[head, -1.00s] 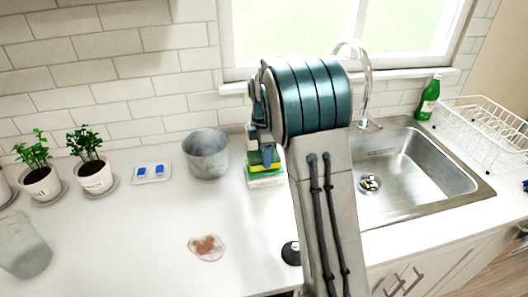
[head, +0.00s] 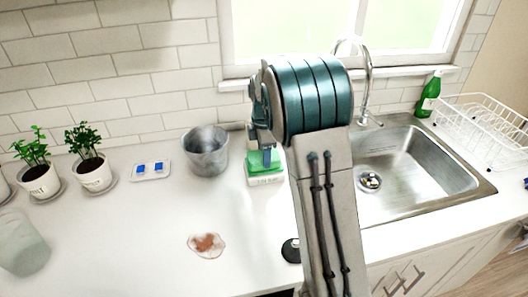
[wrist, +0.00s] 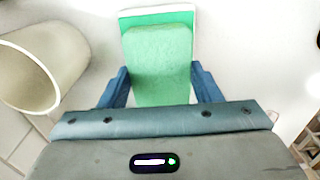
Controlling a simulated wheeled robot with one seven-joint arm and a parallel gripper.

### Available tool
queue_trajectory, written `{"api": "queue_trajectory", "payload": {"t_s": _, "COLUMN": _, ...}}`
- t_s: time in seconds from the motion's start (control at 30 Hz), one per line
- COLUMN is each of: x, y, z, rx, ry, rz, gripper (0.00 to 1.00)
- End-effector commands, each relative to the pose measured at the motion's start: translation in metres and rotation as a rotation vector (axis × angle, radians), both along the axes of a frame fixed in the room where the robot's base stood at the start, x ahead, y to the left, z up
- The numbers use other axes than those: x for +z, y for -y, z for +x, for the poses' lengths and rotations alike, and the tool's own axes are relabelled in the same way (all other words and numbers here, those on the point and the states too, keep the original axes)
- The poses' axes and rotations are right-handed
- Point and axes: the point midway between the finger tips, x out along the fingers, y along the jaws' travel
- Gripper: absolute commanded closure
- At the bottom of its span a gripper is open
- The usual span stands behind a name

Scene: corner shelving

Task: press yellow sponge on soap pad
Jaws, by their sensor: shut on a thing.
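My gripper (wrist: 160,88) is shut on a sponge (wrist: 160,62); its blue fingers grip its left and right sides. In the wrist view the face turned to the camera is pale green; no yellow shows there. The soap pad (wrist: 160,15), brighter green with a white rim, lies beneath and shows beyond the sponge's far end. In the head view my gripper (head: 266,152) points down over the soap pad (head: 266,181) on the counter. The sponge is hard to tell apart from the pad there, and I cannot tell how firmly they touch.
A grey metal pot (head: 206,153) stands close left of the pad. The sink (head: 425,165) and faucet are to the right. Further left are a small tray (head: 151,171) with blue pieces and potted plants (head: 93,172).

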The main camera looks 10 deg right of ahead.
Motion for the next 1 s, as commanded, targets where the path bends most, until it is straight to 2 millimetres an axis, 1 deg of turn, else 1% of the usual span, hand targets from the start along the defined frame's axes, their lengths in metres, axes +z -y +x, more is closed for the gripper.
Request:
{"api": "queue_trajectory", "payload": {"t_s": 0.6, "x": -0.0083, "y": 0.0, "z": -0.0002, "rx": 0.0, "ry": -0.001, "rz": 0.0, "gripper": 0.61}}
{"api": "queue_trajectory", "payload": {"t_s": 1.0, "x": -0.0085, "y": -0.0001, "z": -0.0002, "rx": 0.0, "ry": -0.001, "rz": 0.0, "gripper": 0.61}}
